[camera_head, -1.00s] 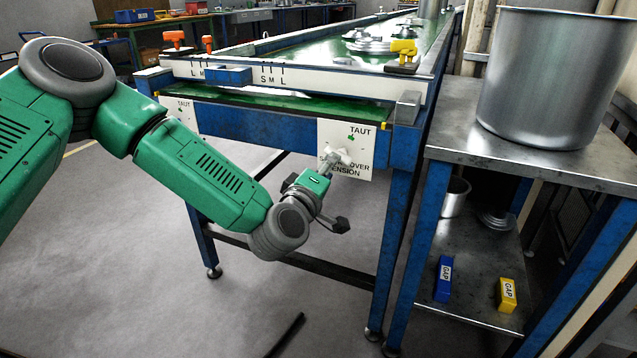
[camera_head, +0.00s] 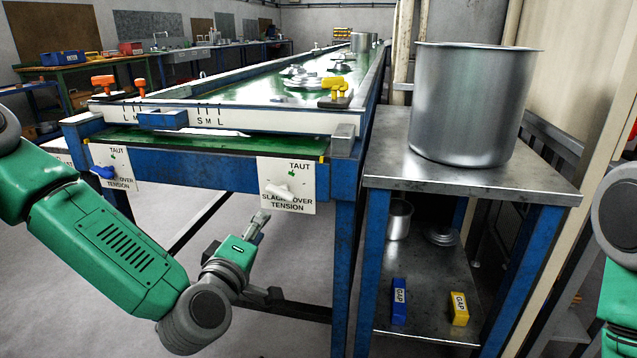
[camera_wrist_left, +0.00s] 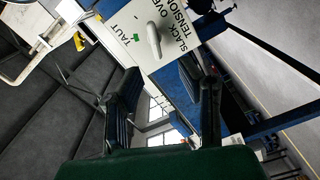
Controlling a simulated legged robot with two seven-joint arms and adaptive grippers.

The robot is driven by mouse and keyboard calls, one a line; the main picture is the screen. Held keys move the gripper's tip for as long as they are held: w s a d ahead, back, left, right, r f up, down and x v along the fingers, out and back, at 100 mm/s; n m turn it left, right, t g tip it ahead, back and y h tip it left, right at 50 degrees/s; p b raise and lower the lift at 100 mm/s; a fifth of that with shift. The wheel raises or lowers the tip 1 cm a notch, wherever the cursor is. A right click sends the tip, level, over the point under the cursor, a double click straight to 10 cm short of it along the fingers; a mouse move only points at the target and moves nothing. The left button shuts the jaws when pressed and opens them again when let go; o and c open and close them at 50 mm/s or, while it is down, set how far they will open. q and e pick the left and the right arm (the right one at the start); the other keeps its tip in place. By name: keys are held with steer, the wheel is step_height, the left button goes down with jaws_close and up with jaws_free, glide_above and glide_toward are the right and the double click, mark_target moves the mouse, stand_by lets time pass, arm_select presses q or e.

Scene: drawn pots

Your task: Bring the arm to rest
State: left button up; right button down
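My left gripper (camera_head: 258,224) hangs in front of the conveyor's end, below and to the left of the right tension plate (camera_head: 302,168). It is apart from the white knob (camera_head: 279,190) on that plate. In the left wrist view its two dark fingers (camera_wrist_left: 165,105) stand apart with nothing between them. The white knob (camera_wrist_left: 154,38) shows beyond the fingertips there. The plate reads TAUT, SLACK and OVER TENSION, with a green mark near TAUT. My right arm (camera_head: 620,220) shows only at the right edge; its gripper is out of view.
A steel table (camera_head: 385,165) carries a large pot (camera_head: 468,105). Floor is open below the conveyor's left part.

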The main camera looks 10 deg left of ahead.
arm_select(q)
steer(key=s+d+f+m+g+h+p, duration=0.35)
steer(key=s+f+m+g+p, duration=0.45)
steer(key=s+f, duration=0.9)
steer(key=s+a+f+m+g+y, duration=0.1)
steer(key=s+a+m+g+y, duration=0.1)
steer(key=s, duration=0.6)
steer(key=s+a+f+m+g+y+p, duration=0.1)
steer(key=s+a+f+m+g+y, duration=0.1)
steer(key=s+a+m+g, duration=0.2)
steer(key=s+a+g, duration=0.3)
steer(key=s+a, duration=0.2)
steer(key=shift+s+f+y, duration=0.3)
steer(key=shift+y, duration=0.05)
